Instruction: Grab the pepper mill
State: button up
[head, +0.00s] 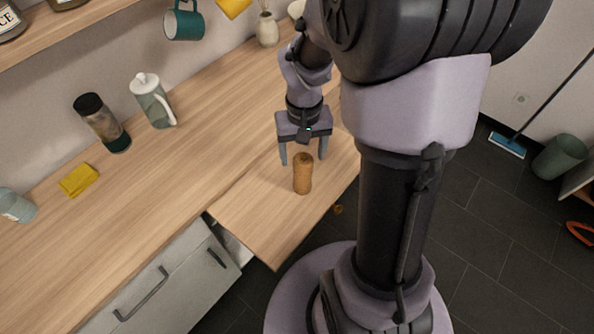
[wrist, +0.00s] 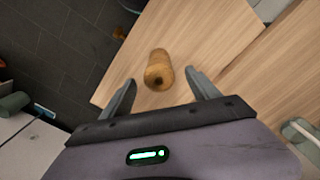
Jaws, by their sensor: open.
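The pepper mill (head: 302,174) is a small light-brown wooden cylinder standing upright on the wooden board that juts out from the counter. In the wrist view the pepper mill (wrist: 159,70) shows its round top, between and a little beyond the fingertips. My gripper (head: 303,158) is open and empty, with its fingers pointing down just behind and above the mill in the head view. In the wrist view my gripper (wrist: 158,80) has one finger on each side of the mill, with gaps and no visible contact.
The counter (head: 150,190) holds a dark-lidded jar (head: 103,124), a white-lidded jug (head: 153,100), a yellow sponge (head: 79,180) and a vase (head: 267,30). A teal mug (head: 184,22) hangs above. The board (head: 262,225) is clear around the mill and ends at an open edge.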

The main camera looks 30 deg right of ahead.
aim_at(303, 178)
notch_tip(303, 178, down, 7)
jog(key=b, duration=0.3)
jog(key=shift+d+f+b, duration=0.1)
jog(key=shift+f+b, duration=0.1)
jog(key=shift+b, duration=0.15)
jog(key=shift+r, duration=0.2)
grip_shut()
